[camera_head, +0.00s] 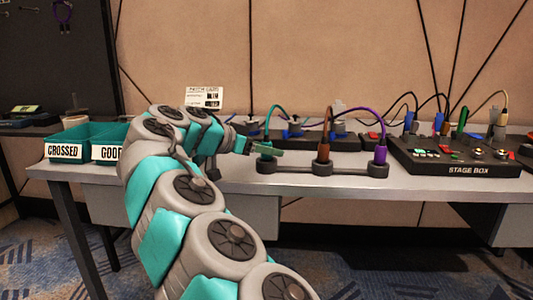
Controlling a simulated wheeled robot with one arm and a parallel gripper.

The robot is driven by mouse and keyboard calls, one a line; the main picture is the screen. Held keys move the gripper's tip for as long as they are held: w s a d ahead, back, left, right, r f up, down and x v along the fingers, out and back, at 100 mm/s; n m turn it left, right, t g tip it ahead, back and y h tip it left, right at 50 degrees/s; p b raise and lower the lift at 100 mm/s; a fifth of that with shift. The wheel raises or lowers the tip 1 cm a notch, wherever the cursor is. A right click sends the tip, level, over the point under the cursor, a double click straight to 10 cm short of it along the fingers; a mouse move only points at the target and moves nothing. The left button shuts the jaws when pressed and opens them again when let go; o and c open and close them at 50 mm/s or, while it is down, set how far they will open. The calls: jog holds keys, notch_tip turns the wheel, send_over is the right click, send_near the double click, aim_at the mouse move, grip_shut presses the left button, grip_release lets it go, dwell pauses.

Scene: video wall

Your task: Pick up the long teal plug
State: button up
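A teal plug (266,149) with a teal cable arching from its top stands at the left end of a low dark socket strip (345,170) near the table's front edge. A brown plug (323,147) and a purple plug (380,153) stand upright in the same strip. My gripper (258,149) reaches in from the left at the height of the teal plug, with its fingers at or beside it. The fingers and plug overlap and have similar colours, so I cannot tell whether the fingers touch or close on it. The plug's lower end is hard to make out.
Teal bins marked CROSSED (63,152) and GOOD (104,153) stand at the left, partly behind my arm. A stage box (468,170) with several plugs and cables sits at the right. Another dark strip with blue parts lies behind. A small sign (204,98) stands at the back.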

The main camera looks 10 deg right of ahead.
grip_shut()
jog(key=shift+r, duration=0.1)
dwell(0.5)
